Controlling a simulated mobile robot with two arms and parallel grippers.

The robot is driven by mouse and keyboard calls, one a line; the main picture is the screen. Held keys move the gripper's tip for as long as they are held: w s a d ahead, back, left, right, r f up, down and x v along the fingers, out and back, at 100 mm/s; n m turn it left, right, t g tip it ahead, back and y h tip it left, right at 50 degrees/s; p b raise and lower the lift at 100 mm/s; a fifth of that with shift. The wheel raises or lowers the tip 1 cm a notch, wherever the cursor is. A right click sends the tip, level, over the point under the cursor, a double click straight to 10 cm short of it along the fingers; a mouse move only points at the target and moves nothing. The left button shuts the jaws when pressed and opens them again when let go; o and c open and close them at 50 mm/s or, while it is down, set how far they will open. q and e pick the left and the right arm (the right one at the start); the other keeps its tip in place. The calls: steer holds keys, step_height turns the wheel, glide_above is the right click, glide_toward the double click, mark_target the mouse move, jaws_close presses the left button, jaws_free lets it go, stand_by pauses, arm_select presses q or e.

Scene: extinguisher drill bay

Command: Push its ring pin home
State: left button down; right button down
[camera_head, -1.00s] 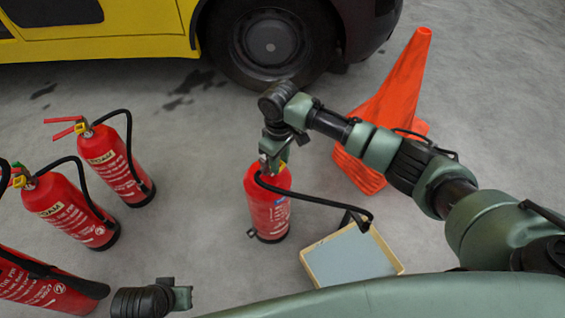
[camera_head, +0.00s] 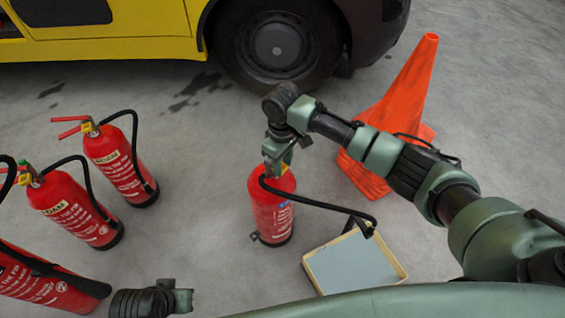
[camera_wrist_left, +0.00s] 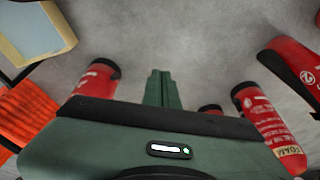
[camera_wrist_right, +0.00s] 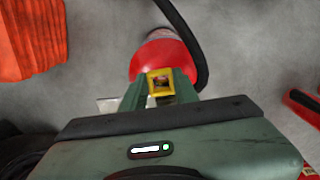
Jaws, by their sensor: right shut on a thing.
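The red extinguisher (camera_head: 271,214) stands upright on the floor, its black hose curving right. My right gripper (camera_head: 273,160) is at its valve head from above. In the right wrist view, the red body (camera_wrist_right: 160,57) shows beyond the fingers. A yellow ring-like piece, which I take for the ring pin (camera_wrist_right: 160,75), sits between the right fingertips, and the gripper is shut on it. How deep the pin sits is hidden. My left gripper (camera_head: 183,300) is low at the front. Its fingers (camera_wrist_left: 160,88) are together and empty in the left wrist view.
Several other red extinguishers, such as one (camera_head: 120,165), stand at the left. An orange cone (camera_head: 400,110) is behind my right arm. A shallow tray with a pale rim (camera_head: 398,262) lies right of the extinguisher. A yellow vehicle (camera_head: 120,35) stands behind.

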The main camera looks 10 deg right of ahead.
arm_select(q)
steer(key=shift+w, duration=0.15)
arm_select(e)
steer(key=shift+a+r+p, duration=0.1)
steer(key=shift+p, duration=0.35)
arm_select(q)
steer(key=shift+d+f, duration=0.1)
steer(key=shift+f, duration=2)
steer(key=shift+f, duration=0.1)
